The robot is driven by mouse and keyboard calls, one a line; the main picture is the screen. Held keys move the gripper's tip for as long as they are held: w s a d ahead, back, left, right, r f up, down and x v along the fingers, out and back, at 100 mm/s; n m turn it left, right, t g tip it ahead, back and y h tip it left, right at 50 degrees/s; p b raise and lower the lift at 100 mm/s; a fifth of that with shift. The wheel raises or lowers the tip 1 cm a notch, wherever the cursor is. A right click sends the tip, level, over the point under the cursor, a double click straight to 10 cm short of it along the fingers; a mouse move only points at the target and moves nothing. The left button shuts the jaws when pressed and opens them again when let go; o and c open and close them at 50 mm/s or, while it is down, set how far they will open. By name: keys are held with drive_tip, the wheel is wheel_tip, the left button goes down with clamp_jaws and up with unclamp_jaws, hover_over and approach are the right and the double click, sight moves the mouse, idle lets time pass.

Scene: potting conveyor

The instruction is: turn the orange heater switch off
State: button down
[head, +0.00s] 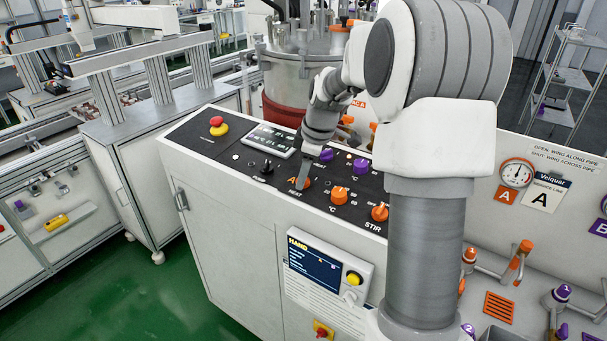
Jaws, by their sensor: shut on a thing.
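The orange heater switch (306,183) is on the black sloped panel top, by the HEAT label. My gripper (301,184) reaches down to it from above and is shut on it. The fingers hide part of the switch, so I cannot tell which way it points. Another orange knob (339,195) stands just right of it, and the orange STIR knob (380,212) is farther right.
Purple knobs (360,166) sit behind the orange row, close to my gripper. A red emergency button (217,126) and a grey display (268,139) are at the panel's left. A HAND screen unit (327,270) is on the cabinet front. The green floor (150,290) at left is clear.

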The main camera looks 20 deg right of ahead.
drive_tip(key=shift+n, duration=0.7)
drive_tip(key=shift+g, duration=0.3)
drive_tip(key=shift+c, duration=2.1)
unclamp_jaws()
drive_tip(key=v, duration=1.7)
drive_tip(key=shift+d+r+p, duration=0.2)
drive_tip(key=shift+r+p, duration=0.05)
drive_tip(key=shift+p, duration=0.15)
